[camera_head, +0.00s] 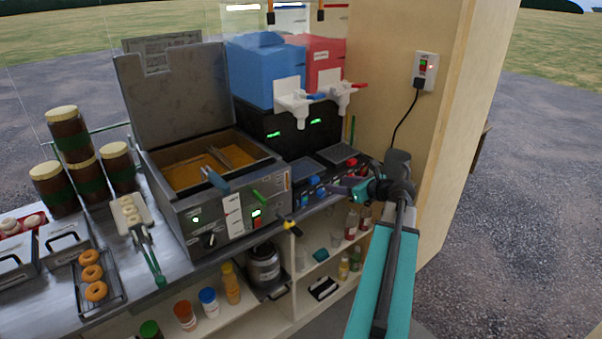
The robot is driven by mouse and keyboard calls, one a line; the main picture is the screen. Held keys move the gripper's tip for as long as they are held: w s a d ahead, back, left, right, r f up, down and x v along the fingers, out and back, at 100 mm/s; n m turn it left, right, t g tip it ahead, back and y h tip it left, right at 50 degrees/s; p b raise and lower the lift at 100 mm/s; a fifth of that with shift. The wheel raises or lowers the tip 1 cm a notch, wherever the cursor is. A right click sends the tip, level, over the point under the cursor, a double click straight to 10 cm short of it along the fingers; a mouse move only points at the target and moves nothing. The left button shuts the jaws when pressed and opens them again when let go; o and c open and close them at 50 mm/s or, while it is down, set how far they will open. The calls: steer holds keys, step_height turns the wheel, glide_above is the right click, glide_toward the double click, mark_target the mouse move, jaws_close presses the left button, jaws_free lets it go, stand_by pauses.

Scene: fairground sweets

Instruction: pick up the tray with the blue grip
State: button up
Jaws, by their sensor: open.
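Two small dark drip trays sit side by side in front of the drink machine. The left tray (309,169) is below the blue tank and has a small blue grip (313,181) at its front edge. The right tray (338,153) is below the red tank, with red at its front. My gripper (338,187) is open, just right of the left tray and in front of the right one, pointing left. I see nothing between its fingers. It covers part of the machine's front, and I cannot tell its exact height over the counter.
The drink machine (272,131) has taps (293,105) above the trays. A wooden wall (398,95) with a plugged socket (426,71) stands right. Shelves with bottles (351,224) lie below.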

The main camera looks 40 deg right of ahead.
steer(key=p, duration=0.1)
glide_toward(316, 179)
steer(key=shift+f+x, duration=0.25)
steer(key=shift+x, duration=1.5)
steer(key=shift+w+p, duration=0.45)
steer(key=shift+p, duration=0.1)
steer(key=p+x, duration=0.1)
steer(key=x, duration=0.1)
steer(key=shift+w+d+f, duration=0.1)
steer(key=shift+w+f, duration=0.05)
steer(key=shift+w, duration=0.2)
steer(key=shift+w+f+p, duration=0.3)
steer(key=shift+w+f, duration=0.05)
steer(key=shift+w, duration=0.25)
steer(key=c, duration=1.3)
steer(key=shift+o, duration=0.2)
steer(key=shift+r, duration=0.1)
step_height(316, 179, up, 10)
steer(key=b, duration=0.2)
